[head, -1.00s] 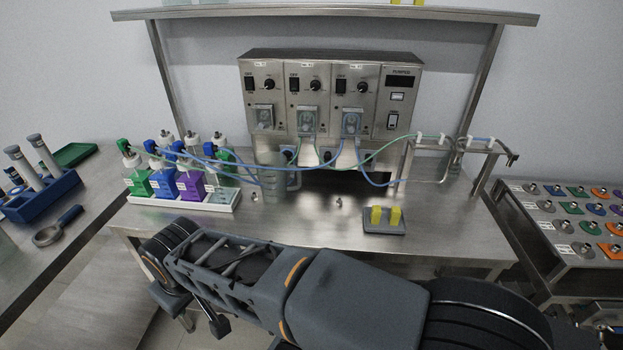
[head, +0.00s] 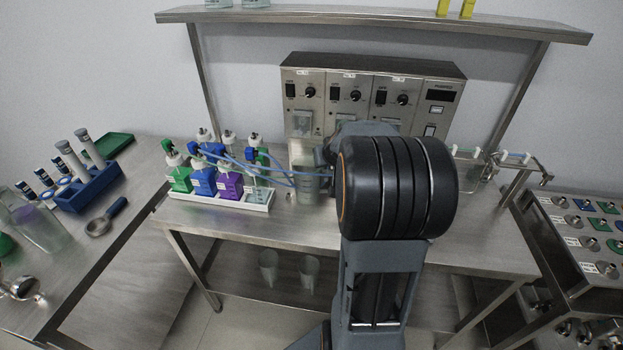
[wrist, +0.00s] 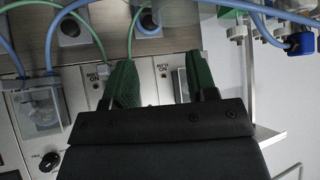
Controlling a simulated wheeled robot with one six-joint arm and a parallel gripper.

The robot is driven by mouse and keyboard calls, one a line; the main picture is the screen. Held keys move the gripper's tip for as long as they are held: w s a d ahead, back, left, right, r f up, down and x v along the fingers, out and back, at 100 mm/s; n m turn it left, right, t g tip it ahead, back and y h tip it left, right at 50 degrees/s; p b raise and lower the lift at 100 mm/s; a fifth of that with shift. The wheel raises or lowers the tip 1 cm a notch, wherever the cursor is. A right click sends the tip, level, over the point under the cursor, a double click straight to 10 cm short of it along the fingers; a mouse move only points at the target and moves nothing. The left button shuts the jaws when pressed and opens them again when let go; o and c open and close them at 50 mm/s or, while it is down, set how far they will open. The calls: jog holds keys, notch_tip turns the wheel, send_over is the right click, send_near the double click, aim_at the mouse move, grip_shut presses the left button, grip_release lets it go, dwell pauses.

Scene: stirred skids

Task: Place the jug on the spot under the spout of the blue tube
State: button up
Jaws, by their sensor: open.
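A clear jug (head: 307,182) stands on the bench just left of my arm in the head view, behind blue tubes. Blue tube (head: 265,168) runs from the bottles toward the pumps; my arm hides its middle. The tube rack (head: 515,165) with the outlet ends is right of my arm; the spot below is not clearly visible. In the wrist view my gripper (wrist: 160,75) is open, with green fingers apart and nothing seen held. It is in front of the pump panel (wrist: 150,45). Blue tube (wrist: 50,45) and a blue fitting (wrist: 302,43) lie either side.
A white tray (head: 215,202) of coloured bottles stands left on the bench. More clear vessels (head: 269,268) are on the lower shelf. A stand of coloured pieces (head: 580,235) is at right.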

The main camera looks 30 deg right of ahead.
aim_at(314, 182)
jog(key=shift+d+b+x, duration=0.15)
jog(key=shift+d+x, duration=0.05)
jog(key=shift+x, duration=3.15)
jog(key=shift+d+b+x, duration=0.15)
jog(key=shift+d+x, duration=0.05)
jog(key=shift+x, duration=3.2)
jog(key=shift+s+r, duration=0.1)
jog(key=shift+c, duration=0.3)
grip_shut()
